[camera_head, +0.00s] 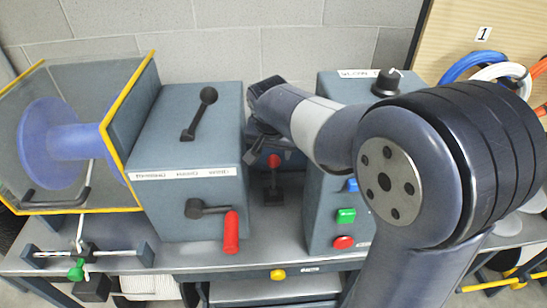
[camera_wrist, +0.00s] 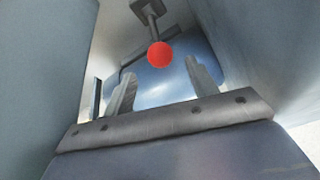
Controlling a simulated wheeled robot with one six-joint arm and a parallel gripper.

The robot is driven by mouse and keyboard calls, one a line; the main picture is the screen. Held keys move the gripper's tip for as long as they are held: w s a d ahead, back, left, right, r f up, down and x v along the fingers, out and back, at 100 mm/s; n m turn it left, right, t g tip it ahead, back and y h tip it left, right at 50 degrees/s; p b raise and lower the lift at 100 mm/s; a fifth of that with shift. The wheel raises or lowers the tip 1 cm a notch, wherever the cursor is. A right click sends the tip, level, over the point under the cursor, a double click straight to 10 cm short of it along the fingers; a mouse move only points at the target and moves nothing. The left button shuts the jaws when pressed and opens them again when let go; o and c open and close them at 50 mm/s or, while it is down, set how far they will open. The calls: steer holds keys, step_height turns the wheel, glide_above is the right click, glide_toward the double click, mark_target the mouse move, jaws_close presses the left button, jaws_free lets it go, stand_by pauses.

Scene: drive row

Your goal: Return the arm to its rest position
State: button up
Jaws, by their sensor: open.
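My arm reaches across the head view from the lower right toward the middle of the bench. My gripper (camera_head: 256,148) is between the two grey machine boxes, partly hidden behind my own wrist. In the wrist view my gripper (camera_wrist: 160,85) shows two fingers apart with nothing between them. A lever with a red ball knob (camera_wrist: 160,54) stands beyond the fingertips in that view. The red knob (camera_head: 273,161) also shows in the head view, just below the gripper. I cannot tell whether the gripper touches it.
The left grey box (camera_head: 165,135) has a black lever and a red-handled crank (camera_head: 231,232). The right grey box (camera_head: 325,215) has a black knob and coloured buttons. Both boxes flank the gripper closely. A yellow-edged guard (camera_head: 100,95) stands left. Coloured cables (camera_head: 475,65) hang right.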

mark_target(274, 167)
steer(key=shift+s+r, duration=0.3)
steer(key=shift+r, duration=0.35)
steer(key=x, duration=1)
steer(key=shift+w+f, duration=0.1)
steer(key=shift+f, duration=0.3)
steer(key=shift+s+r+p, duration=0.1)
steer(key=shift+s+p, duration=0.45)
steer(key=shift+s, duration=0.05)
steer(key=shift+w, duration=0.1)
